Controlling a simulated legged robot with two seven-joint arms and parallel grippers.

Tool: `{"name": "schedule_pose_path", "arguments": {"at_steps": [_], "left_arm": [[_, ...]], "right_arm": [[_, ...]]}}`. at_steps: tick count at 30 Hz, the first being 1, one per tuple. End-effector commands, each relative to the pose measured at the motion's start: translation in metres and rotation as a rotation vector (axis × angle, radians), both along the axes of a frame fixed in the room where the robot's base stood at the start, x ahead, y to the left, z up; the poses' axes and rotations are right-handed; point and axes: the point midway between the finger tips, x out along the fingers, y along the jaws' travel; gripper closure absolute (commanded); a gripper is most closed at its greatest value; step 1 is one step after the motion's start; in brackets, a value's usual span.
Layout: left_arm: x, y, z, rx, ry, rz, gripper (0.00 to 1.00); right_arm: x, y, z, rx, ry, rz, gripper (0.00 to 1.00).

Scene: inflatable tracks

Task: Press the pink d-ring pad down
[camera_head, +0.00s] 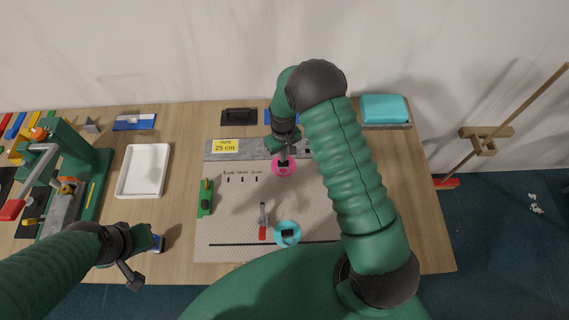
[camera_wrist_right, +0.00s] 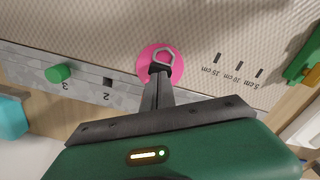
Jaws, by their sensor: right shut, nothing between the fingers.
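The pink d-ring pad (camera_head: 284,166) is a round pink disc near the back edge of the grey textured mat (camera_head: 225,215). In the right wrist view the pad (camera_wrist_right: 148,62) shows a grey ring on top. My right gripper (camera_head: 283,162) is shut, its fingertips over the pad; in the wrist view the fingertips (camera_wrist_right: 160,72) overlap the near part of the pad by the ring. Whether they touch the pad I cannot tell. My left gripper (camera_head: 137,262) hangs above the front left of the table; its jaws are too unclear to judge.
A cyan pad (camera_head: 287,233) and a red-handled tool (camera_head: 263,222) lie on the mat's front part. A green block (camera_head: 206,198) stands at its left edge. A white tray (camera_head: 143,171) and a green machine (camera_head: 75,180) stand further left. A cyan box (camera_head: 385,109) is back right.

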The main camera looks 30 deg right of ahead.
Motion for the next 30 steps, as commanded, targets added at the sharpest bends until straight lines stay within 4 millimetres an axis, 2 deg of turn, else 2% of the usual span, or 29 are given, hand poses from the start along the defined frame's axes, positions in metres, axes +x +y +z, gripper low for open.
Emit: {"name": "schedule_pose_path", "arguments": {"at_steps": [14,30], "left_arm": [[0.000,0.000,0.000,0.000,0.000,0.000,1.00],[0.000,0.000,-0.009,0.000,0.000,0.000,1.00]], "right_arm": [[0.000,0.000,0.000,0.000,0.000,0.000,1.00],[0.000,0.000,-0.011,0.000,0.000,0.000,1.00]]}}
